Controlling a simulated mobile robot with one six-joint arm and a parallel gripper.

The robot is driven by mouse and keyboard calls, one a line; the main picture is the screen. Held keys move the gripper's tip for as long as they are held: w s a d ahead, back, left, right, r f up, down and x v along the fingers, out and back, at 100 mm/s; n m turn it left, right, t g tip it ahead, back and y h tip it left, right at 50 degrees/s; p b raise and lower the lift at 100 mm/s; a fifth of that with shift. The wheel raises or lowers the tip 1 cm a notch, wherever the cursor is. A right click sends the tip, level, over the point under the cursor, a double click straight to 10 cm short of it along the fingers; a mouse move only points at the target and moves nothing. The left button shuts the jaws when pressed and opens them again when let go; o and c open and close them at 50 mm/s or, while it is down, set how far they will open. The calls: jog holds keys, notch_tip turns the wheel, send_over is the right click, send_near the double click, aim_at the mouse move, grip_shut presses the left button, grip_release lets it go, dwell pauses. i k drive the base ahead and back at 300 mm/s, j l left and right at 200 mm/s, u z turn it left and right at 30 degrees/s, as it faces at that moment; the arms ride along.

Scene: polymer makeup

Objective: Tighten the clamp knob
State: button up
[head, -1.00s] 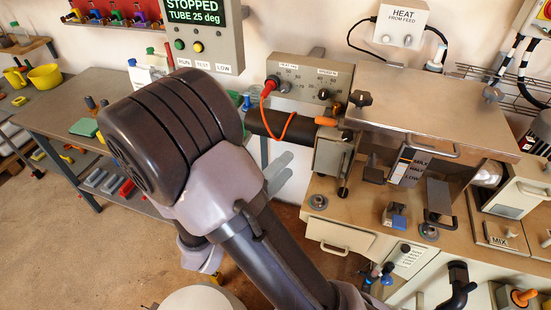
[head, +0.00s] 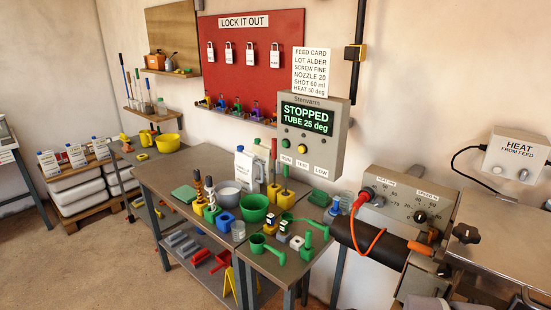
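The cover is cut off by the picture edge. The dark tube (head: 375,241) with a red-orange cable (head: 374,243) lies to the left of the cover, under the heat and speed panel (head: 408,197). My gripper is not in view, so its hold cannot be seen.
A workbench (head: 205,160) with bowls, scoops and screws fills the middle. A screen (head: 307,117) reads STOPPED, TUBE 25 deg. A red lockout board (head: 250,60) hangs behind. Pallets of bins (head: 85,185) stand left. Open floor (head: 110,260) lies at front left.

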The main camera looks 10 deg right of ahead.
aim_at(444, 270)
jog(key=z, duration=1.3)
